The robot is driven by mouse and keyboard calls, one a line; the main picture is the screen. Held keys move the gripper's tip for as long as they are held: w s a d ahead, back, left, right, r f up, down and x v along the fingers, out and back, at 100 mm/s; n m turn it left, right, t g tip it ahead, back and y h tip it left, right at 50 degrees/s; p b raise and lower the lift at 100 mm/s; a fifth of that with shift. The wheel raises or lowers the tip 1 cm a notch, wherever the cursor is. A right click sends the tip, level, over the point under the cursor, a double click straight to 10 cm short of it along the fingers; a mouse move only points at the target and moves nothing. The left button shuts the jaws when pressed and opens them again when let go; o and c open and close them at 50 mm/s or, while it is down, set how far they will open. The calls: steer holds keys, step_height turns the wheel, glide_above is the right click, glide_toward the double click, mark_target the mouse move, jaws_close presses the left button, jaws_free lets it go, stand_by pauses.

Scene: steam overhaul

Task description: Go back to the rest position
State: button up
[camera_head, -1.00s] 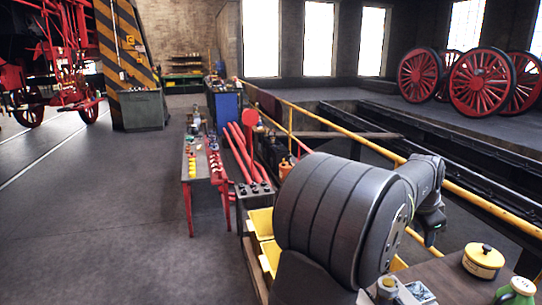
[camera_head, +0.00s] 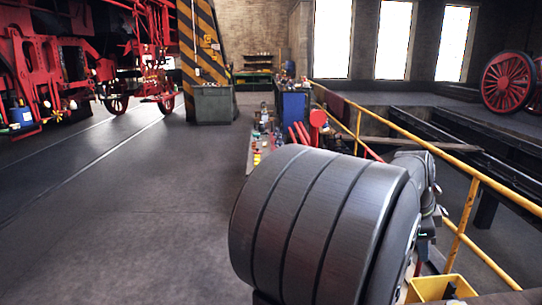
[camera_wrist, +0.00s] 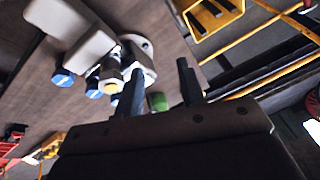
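My gripper (camera_wrist: 158,82) shows in the wrist view with its two dark fingers spread apart. Nothing is held between them. Beyond the fingers is a brown bench top (camera_wrist: 70,125), seen tilted. A cluster of pale fittings with blue and yellow ends (camera_wrist: 108,78) lies there, overlapped by the left finger in the picture. A small green item (camera_wrist: 158,102) shows behind the gap between the fingers. In the head view my large grey arm link fills the lower middle, and the gripper itself cannot be made out clearly.
A yellow bin (camera_head: 440,288) is at lower right of the head view, and a yellow tray (camera_wrist: 212,20) shows in the wrist view. A yellow railing (camera_head: 440,155) runs along a pit at right. A cluttered table (camera_head: 255,150) stands beyond my arm. The floor (camera_head: 140,220) at left is clear.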

steer(key=s+a+m, duration=0.1)
steer(key=s+a, duration=0.2)
steer(key=a, duration=1.2)
steer(key=shift+a+r+m+y, duration=0.15)
steer(key=shift+a+m+y, duration=0.15)
steer(key=shift+a+y, duration=0.1)
stand_by(1.0)
steer(key=w+d+n+h, duration=0.1)
steer(key=w+d+n, duration=0.1)
steer(key=d, duration=1.8)
steer(key=shift+w+f, duration=0.3)
steer(key=shift+a, duration=0.1)
